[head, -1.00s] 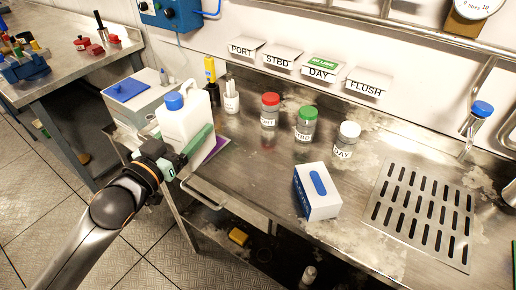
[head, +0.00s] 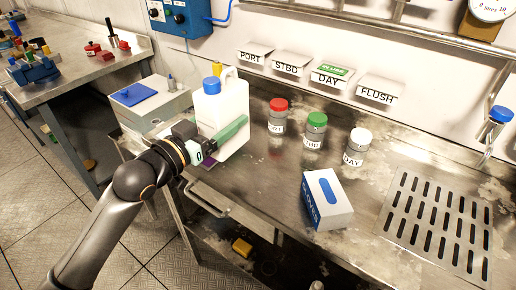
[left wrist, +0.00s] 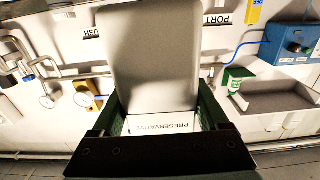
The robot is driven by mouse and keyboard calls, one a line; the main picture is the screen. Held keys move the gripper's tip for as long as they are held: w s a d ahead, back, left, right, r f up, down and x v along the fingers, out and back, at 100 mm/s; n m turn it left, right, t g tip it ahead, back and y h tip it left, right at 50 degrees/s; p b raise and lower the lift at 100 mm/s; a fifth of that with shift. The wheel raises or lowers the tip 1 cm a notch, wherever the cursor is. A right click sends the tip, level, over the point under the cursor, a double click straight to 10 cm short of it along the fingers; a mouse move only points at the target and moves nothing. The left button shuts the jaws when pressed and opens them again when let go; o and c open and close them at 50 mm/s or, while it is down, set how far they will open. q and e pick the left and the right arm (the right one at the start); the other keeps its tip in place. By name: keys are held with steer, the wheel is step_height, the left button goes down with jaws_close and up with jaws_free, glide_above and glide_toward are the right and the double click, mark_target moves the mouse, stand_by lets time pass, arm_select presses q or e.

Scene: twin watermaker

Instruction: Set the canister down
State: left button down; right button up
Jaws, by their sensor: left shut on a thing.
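The canister (head: 208,110) is white with a blue cap and a handle, and stands upright in the head view over the left part of the steel counter. My left gripper (head: 226,134), with green fingers, is shut on its body from the front. In the left wrist view the canister's pale body (left wrist: 155,60) fills the space between the fingers, with a partly visible label reading "PRESERVATIV". I cannot tell whether its base touches the counter or hangs just above it. My right gripper is not in view.
Red-capped (head: 278,116), green-capped (head: 315,130) and white-capped (head: 356,147) jars stand to the canister's right. A glove box (head: 327,200) lies in front of them. A grey box with a blue pad (head: 150,103) is left. Counter between canister and glove box is clear.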

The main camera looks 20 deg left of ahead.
arm_select(q)
steer(key=shift+w+d+f+b, duration=0.25)
steer(key=shift+w+d+f, duration=0.25)
steer(key=shift+d+f, duration=0.85)
steer(key=shift+w+d+f+b, duration=0.25)
steer(key=shift+w+d+f, duration=0.4)
steer(key=shift+f, duration=1.15)
steer(key=shift+w+d+f+b, duration=0.25)
steer(key=shift+w+d+f, duration=0.15)
steer(key=shift+d+f, duration=1)
steer(key=shift+a+f, duration=0.25)
jaws_free()
steer(key=shift+f, duration=0.3)
steer(key=shift+s+r, duration=0.1)
steer(key=shift+r, duration=0.1)
steer(key=v, duration=1.2)
